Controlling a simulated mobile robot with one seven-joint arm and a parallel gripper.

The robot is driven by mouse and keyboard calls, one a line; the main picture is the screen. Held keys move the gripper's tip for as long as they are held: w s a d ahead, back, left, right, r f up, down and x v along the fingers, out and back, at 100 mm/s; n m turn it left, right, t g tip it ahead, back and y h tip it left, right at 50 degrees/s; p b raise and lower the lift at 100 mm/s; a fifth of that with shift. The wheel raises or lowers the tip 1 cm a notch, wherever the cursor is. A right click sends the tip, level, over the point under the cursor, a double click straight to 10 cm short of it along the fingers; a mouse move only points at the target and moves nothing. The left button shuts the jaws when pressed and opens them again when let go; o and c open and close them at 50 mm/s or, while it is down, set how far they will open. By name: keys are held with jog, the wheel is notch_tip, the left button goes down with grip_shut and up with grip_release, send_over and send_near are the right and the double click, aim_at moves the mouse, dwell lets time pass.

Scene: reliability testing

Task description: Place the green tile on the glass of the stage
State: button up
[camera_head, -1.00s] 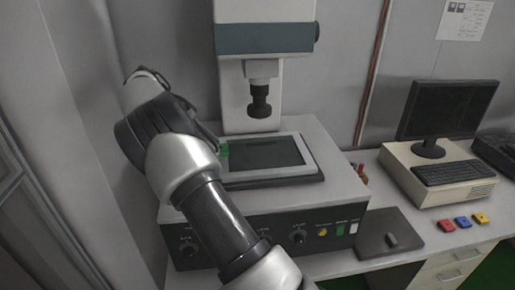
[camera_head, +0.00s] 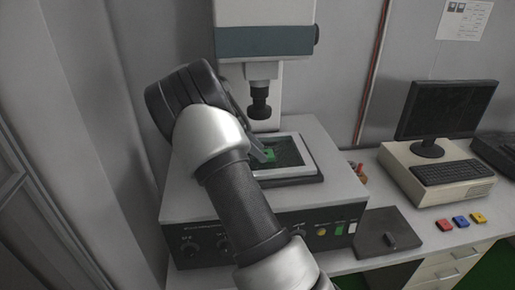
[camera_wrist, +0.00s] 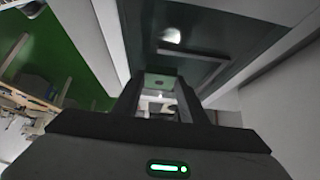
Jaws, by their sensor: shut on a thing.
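My gripper (camera_head: 264,155) is over the left part of the glass, partly hidden by my own arm. I cannot tell whether the tile touches the glass. In the wrist view, my gripper's two fingers (camera_wrist: 160,100) point away from the camera, with a small greenish piece (camera_wrist: 158,80) between their tips.
The objective (camera_head: 260,100) hangs just behind and above my gripper. Red (camera_head: 444,225), blue (camera_head: 461,222) and yellow (camera_head: 478,218) tiles lie on the bench at right.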

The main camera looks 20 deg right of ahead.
jog(key=shift+f, duration=0.1)
jog(key=o, duration=1.1)
jog(key=v, duration=1.2)
jog(key=shift+b, duration=0.3)
